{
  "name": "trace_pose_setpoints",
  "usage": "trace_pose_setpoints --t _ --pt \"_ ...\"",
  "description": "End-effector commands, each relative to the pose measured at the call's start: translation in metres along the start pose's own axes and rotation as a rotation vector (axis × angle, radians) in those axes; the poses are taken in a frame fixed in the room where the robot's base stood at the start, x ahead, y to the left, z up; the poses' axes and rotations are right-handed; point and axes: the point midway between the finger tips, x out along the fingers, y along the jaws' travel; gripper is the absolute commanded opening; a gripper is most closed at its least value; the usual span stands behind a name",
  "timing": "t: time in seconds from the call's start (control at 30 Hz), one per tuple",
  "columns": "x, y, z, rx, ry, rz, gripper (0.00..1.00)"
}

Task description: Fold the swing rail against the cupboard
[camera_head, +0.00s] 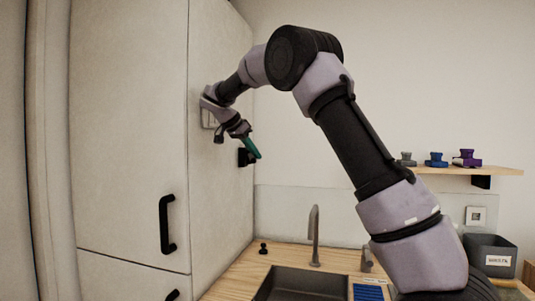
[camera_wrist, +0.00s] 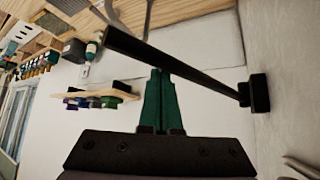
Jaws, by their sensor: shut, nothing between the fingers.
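The swing rail (camera_wrist: 185,68) is a black bar in the wrist view, running from a black wall mount (camera_wrist: 259,93) at the right up to the upper left. It stands out at an angle from the pale surface at the right. In the head view its black mount (camera_head: 246,157) shows on the side of the tall cream cupboard (camera_head: 130,120); the bar itself is hard to make out there. My gripper (camera_wrist: 160,72) is shut and empty, its teal fingertips close to the middle of the bar. I cannot tell whether they touch it. In the head view my gripper (camera_head: 256,154) is beside the mount.
A wooden shelf (camera_head: 500,170) with small coloured items is on the back wall. Below are a wooden counter (camera_head: 232,284), a dark sink (camera_head: 300,285), a tap (camera_head: 314,235) and a grey labelled bin (camera_head: 488,250). A black cupboard handle (camera_head: 166,224) sticks out at the left.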

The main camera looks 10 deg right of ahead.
Motion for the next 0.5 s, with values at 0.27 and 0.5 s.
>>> trace_pose_setpoints --t 0.27,0.5 --pt "-0.0061 -0.0065 0.0065 0.0 0.0 0.0 0.0" --pt "-0.0064 -0.0068 0.0066 0.0 0.0 0.0 0.0"
